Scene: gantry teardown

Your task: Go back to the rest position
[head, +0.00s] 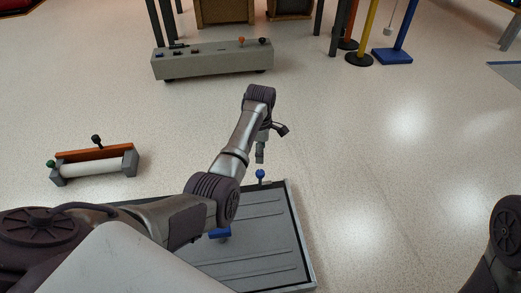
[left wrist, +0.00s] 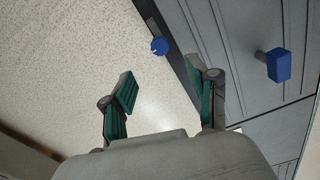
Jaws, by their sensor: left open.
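My left gripper (head: 271,143) hangs from the left arm, which reaches out over the grey ribbed tray. In the left wrist view its two green-padded fingers (left wrist: 160,82) stand apart, with only bare floor seen between them. A round blue knob (head: 260,173) sits at the tray's far edge, just below the gripper in the head view; it also shows beyond the fingers in the left wrist view (left wrist: 160,46). The gripper looks empty and apart from the knob. Part of my right arm shows at the right edge of the head view; its gripper is out of frame.
The grey tray (head: 301,240) carries a blue block (head: 220,233), partly hidden by my arm. A roller unit with an orange bar (head: 95,154) lies at left. A long grey box with knobs (head: 213,64) and a blue-based post (head: 392,55) stand farther off. The right floor is clear.

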